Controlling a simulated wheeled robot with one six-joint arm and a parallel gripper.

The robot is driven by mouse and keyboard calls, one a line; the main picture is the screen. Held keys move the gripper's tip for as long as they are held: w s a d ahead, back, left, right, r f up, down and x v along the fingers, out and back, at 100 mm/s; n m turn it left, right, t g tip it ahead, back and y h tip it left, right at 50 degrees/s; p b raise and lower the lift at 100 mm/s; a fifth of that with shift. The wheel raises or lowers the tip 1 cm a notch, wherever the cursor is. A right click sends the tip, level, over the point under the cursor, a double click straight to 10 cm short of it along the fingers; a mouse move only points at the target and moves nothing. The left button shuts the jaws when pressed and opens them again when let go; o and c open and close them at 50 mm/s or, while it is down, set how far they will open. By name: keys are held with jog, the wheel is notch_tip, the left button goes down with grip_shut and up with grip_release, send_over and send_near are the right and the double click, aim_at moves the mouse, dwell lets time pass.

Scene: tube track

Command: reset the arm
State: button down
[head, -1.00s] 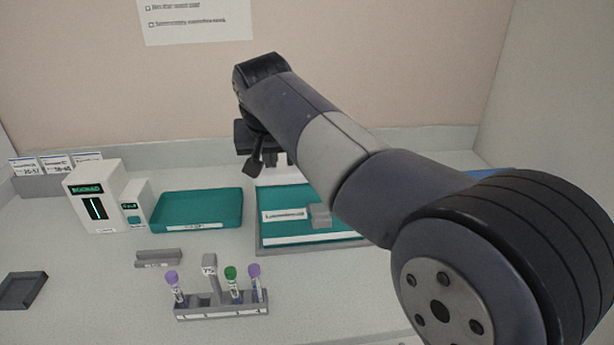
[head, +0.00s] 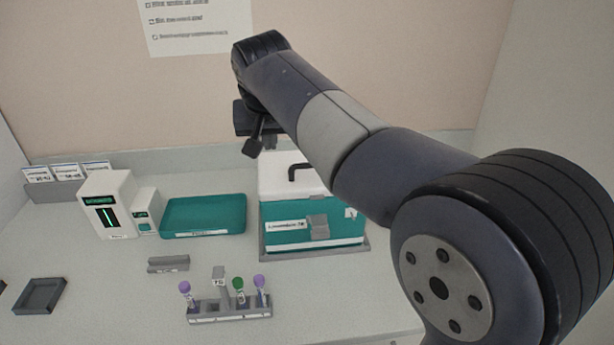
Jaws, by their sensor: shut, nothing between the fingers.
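My arm reaches in from the lower right across the picture. My gripper (head: 268,143) is at its far end, pointing down, above and behind the back left of a teal box with a white lid (head: 283,176). It is shut and empty, apart from the box in the picture. Part of the gripper is hidden behind my wrist. The box has a black handle on its lid, a grey latch and a label on its front. My arm hides the lid's right part.
A rack (head: 230,309) holds purple- and green-capped tubes at the front. A grey holder (head: 168,263), teal tray (head: 203,216), white devices (head: 108,204) and dark square tray (head: 40,296) stand left. A wall bounds the back.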

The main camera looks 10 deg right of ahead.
aim_at(273, 182)
jog(key=shift+f, duration=0.2)
notch_tip(273, 182, down, 8)
jog(key=b, duration=0.8)
jog(key=shift+f, duration=0.15)
jog(key=r+p, duration=0.1)
jog(key=r, duration=0.1)
jog(key=shift+w+r+p, duration=0.25)
jog(key=shift+r+p, duration=0.05)
jog(key=shift+p, duration=0.1)
jog(key=shift+f, duration=0.1)
